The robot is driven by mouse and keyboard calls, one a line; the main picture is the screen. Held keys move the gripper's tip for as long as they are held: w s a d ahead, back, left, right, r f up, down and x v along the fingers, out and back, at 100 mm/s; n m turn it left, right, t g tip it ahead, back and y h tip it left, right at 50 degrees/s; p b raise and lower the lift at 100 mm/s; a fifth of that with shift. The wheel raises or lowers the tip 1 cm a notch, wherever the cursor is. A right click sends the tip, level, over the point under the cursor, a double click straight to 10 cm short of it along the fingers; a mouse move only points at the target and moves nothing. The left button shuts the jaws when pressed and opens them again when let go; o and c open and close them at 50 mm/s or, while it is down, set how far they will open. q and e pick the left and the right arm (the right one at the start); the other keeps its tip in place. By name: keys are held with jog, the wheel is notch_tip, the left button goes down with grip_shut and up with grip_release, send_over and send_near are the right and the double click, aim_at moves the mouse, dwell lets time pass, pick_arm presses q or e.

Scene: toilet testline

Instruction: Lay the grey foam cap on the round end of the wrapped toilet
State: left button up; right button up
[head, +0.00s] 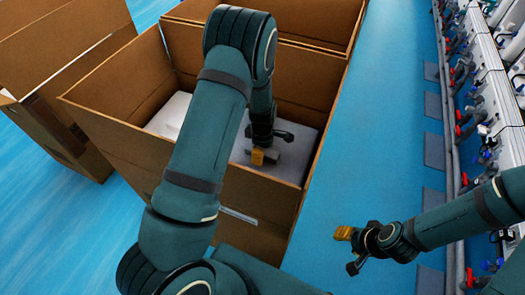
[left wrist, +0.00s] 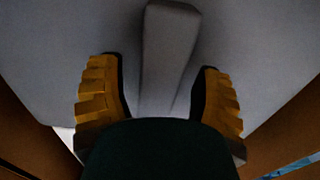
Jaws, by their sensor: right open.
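The grey foam cap (left wrist: 170,50) shows in the left wrist view as a broad grey surface with a raised narrow ridge. In the head view, pale grey material (head: 290,166) fills the open cardboard box (head: 228,190), partly hidden by my left arm. My left gripper (head: 262,155) is down inside this box, just over the grey surface. Its yellow fingers (left wrist: 160,105) stand apart on either side of the ridge, with gaps visible. My right gripper (head: 349,250) is open and empty, outside the box to the right. I cannot make out the wrapped toilet separately from the foam.
Another open box (head: 60,60) stands at the left, and one more (head: 310,18) adjoins behind. The box walls rise close around my left gripper. Blue floor (head: 375,120) lies clear to the right, up to a rail of pipes and valves (head: 470,120).

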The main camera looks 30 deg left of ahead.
pick_arm(q)
notch_tip(320, 180, up, 12)
dwell(0.6)
